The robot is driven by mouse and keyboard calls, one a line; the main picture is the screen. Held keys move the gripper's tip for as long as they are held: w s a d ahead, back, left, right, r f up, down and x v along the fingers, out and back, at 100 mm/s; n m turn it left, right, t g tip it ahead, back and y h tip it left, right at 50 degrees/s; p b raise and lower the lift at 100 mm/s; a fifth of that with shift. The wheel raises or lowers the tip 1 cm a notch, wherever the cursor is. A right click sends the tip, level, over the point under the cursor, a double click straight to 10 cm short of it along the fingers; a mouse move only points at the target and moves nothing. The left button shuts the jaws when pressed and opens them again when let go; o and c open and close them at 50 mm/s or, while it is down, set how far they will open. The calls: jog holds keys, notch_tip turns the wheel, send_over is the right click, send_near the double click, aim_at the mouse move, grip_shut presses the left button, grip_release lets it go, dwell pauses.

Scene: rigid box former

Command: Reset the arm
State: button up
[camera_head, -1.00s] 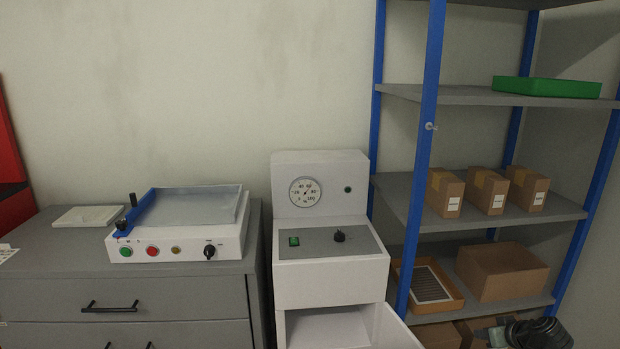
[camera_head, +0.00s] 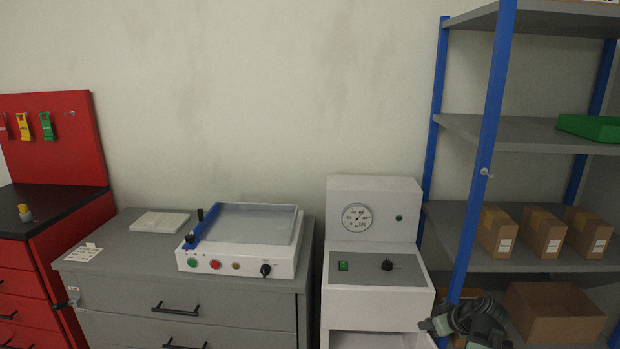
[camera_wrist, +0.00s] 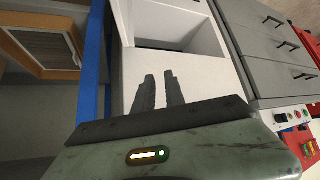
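My gripper (camera_head: 468,322) is at the lower right of the head view, in front of the blue-posted shelf and beside the white machine. In the wrist view its two dark fingers (camera_wrist: 160,82) point up the picture, with a narrow gap between their tips and nothing held. Behind the fingers is the white machine (camera_wrist: 205,68) with an open compartment (camera_wrist: 175,30). The machine (camera_head: 378,255) also stands in the head view, with a round gauge, a green switch and a black knob. The grey-green wrist body carries a lit strip.
A shelf rack (camera_head: 480,170) at right holds several cardboard boxes and a green tray (camera_head: 590,127). A grey drawer cabinet (camera_head: 130,272) at left bears a white device (camera_head: 240,258) with buttons. A red workbench (camera_head: 30,260) stands farther left. The wall is bare.

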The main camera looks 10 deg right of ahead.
jog(key=w+a+r+n+g+y+p, duration=0.1)
jog(key=w+a+r+p, duration=0.15)
jog(key=a, duration=0.55)
jog(key=w+a+r+n+g+y+p, duration=0.1)
jog(key=w+a+r+n+p, duration=0.2)
jog(key=a, duration=0.4)
jog(key=s+a+r+g+p, duration=0.1)
jog(key=a+r+p, duration=0.15)
jog(key=a, duration=0.35)
jog(key=s+a+r+g+h+p, duration=0.1)
jog(key=s+a+p, duration=0.15)
jog(key=a, duration=0.35)
jog(key=s+a+r+g+p, duration=0.1)
jog(key=a+r+g+p, duration=0.15)
jog(key=a, duration=0.35)
jog(key=s+m+h, duration=0.1)
jog(key=m, duration=0.1)
jog(key=s+d+f+m+g, duration=0.1)
jog(key=s+m, duration=0.1)
jog(key=s+m+h, duration=0.1)
jog(key=m, duration=0.1)
jog(key=shift+s+d+f+m+g+h, duration=0.3)
jog(key=shift+s+d+f+g, duration=0.05)
jog(key=shift+s+d+f, duration=0.05)
